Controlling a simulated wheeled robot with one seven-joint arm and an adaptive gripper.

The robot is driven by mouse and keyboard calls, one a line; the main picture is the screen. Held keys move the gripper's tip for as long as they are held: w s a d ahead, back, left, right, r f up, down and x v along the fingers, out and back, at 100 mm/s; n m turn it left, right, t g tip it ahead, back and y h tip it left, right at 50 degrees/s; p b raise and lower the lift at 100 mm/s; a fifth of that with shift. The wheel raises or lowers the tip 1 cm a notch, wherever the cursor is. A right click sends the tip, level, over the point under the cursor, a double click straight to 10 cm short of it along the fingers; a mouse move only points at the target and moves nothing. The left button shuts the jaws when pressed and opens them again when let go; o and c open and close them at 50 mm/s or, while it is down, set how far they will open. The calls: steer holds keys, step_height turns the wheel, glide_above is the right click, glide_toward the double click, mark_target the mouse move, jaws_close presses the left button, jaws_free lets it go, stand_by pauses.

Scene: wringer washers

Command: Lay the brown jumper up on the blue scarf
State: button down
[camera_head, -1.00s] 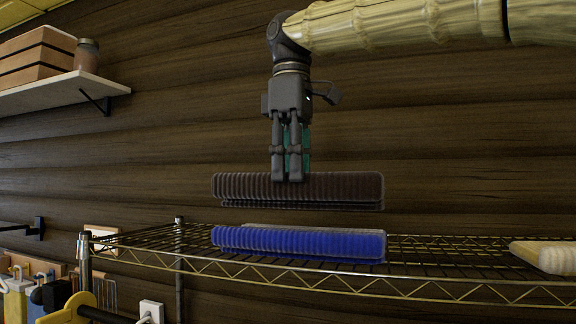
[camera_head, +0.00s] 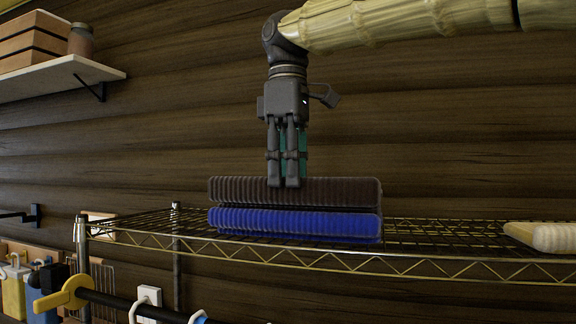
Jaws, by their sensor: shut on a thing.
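The brown jumper (camera_head: 340,193), folded and dark with ribbed edges, lies level right over the blue scarf (camera_head: 300,223). No clear gap shows between the two, so the jumper appears to rest on the scarf. The folded scarf lies on the wire shelf (camera_head: 400,261). My gripper (camera_head: 287,184) points straight down and is shut on the brown jumper, left of its middle. The fingertips overlap the jumper's near side; the far finger is partly hidden.
A cream folded cloth (camera_head: 545,236) lies at the shelf's right end. A wall shelf (camera_head: 60,83) with a wooden crate (camera_head: 32,42) and a jar (camera_head: 81,39) is at upper left. Wire shelf space is free right of the scarf.

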steer(key=shift+f, duration=0.45)
stand_by(0.6)
steer(key=c, duration=1.1)
jaws_free()
step_height(320, 180, up, 12)
steer(key=shift+s, duration=0.1)
